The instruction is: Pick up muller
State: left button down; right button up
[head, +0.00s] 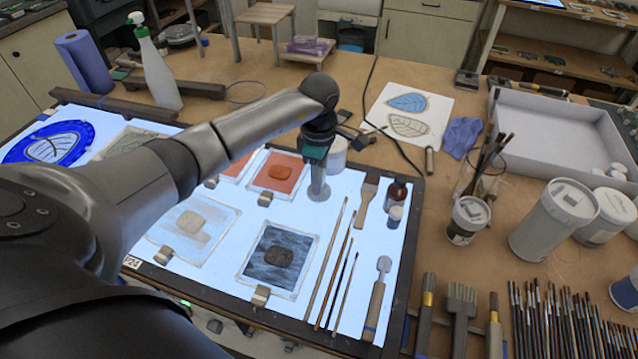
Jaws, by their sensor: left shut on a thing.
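The muller (319,191) is a greyish glass piece with a round flat foot and a narrower upright stem. It stands upright over the lit white panel (345,179), right of the orange paint slab. My left gripper (317,165) comes down from above and is shut on the muller's stem. The gripper hides the top of the muller. I cannot tell whether its foot touches the panel. My right gripper is not in view.
A white-lidded jar (337,155) stands close behind the muller. Paint slabs, including a dark one (278,256), lie left and in front. Thin brushes (335,265), a flat brush (367,200) and a brown bottle (397,193) lie or stand to the right.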

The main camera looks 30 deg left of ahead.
pick_arm(q)
notch_tip(320, 180, up, 18)
jog(key=b, duration=0.1)
jog(key=c, duration=1.3)
grip_release()
grip_shut()
